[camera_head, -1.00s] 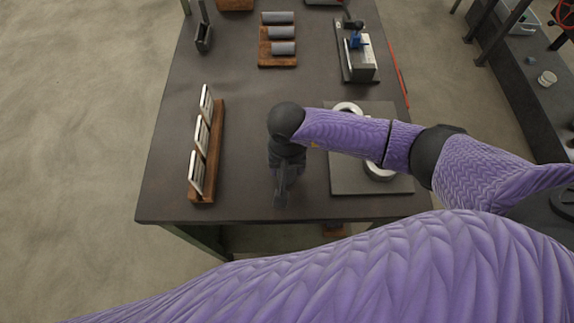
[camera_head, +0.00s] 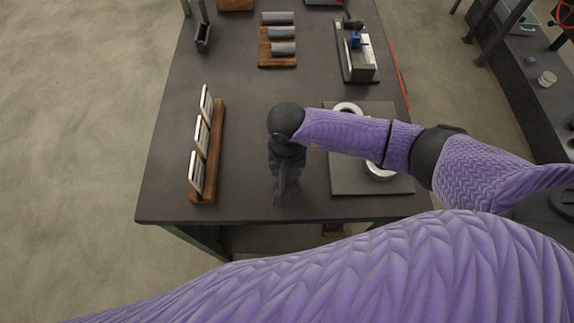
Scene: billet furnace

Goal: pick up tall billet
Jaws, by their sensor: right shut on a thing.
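My right gripper (camera_head: 281,196) hangs pointing down over the front middle of the dark table (camera_head: 170,160), under the black wrist of my purple arm. It is shut on a dark grey piece, which I take for the tall billet; the gripper and wrist hide most of it, so its shape and whether it touches the table are unclear. My left gripper is out of view.
A wooden rack (camera_head: 217,140) with several pale plates stands at left. Grey cylinders lie on a wooden holder (camera_head: 278,62) at the back. A grey plate (camera_head: 350,180) with white rings, partly behind my arm, is at right. A vise (camera_head: 360,65) stands back right.

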